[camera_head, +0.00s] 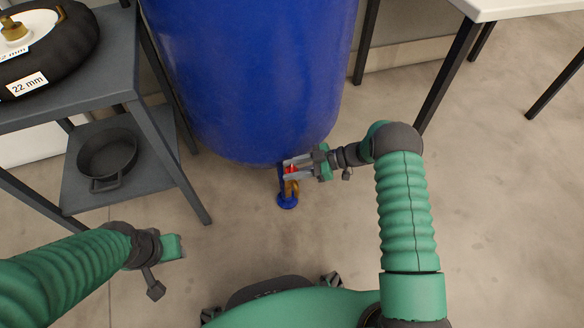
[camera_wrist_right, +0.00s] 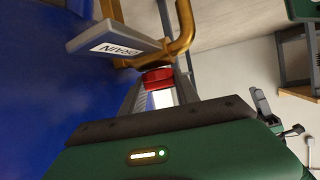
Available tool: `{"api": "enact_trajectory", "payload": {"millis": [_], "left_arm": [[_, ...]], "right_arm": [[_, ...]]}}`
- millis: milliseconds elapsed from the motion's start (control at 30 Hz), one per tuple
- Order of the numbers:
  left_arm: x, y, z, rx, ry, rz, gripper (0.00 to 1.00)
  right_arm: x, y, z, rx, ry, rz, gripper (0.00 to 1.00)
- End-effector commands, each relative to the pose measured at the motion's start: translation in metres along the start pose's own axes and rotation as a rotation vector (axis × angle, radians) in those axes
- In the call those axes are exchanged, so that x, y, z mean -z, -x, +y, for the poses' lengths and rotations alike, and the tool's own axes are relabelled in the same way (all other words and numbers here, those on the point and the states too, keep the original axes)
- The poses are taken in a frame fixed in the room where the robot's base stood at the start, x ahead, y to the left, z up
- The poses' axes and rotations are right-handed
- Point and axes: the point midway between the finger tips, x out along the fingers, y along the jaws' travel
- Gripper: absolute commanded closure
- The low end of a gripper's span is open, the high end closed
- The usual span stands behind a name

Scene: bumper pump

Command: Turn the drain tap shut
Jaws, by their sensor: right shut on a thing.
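The drain tap is a brass pipe (camera_head: 293,187) low at the front of a blue tank (camera_head: 250,70), with a red handle (camera_head: 291,169). My right gripper (camera_head: 290,168) reaches in from the right and is shut on the red handle. In the right wrist view the red handle (camera_wrist_right: 157,79) sits between the fingers, below the brass pipe (camera_wrist_right: 180,45) and a "DRAIN" label plate (camera_wrist_right: 115,47). The fingers partly hide the handle. My left arm's wrist (camera_head: 150,248) is at the lower left; its fingers cannot be made out.
A blue round piece (camera_head: 287,201) is under the tap. A dark shelf (camera_head: 125,85) at left holds a black tyre-like ring marked "22 mm" (camera_head: 75,50) and a black pan (camera_head: 107,153). A white table (camera_head: 520,8) stands at upper right.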

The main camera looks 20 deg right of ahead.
Motion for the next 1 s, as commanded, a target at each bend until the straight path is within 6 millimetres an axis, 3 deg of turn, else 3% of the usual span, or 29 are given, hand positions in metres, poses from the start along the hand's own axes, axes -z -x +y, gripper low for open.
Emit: {"api": "enact_trajectory", "payload": {"millis": [400,1000], "left_arm": [[-0.007,-0.028,0.000,0.000,0.000,0.000,0.64],[-0.008,-0.034,0.000,0.000,0.000,0.000,0.64]], "right_arm": [[-0.003,-0.001,0.001,0.245,0.105,0.000,1.00],[0.001,0.000,0.001,0.308,0.132,0.002,1.00]]}}
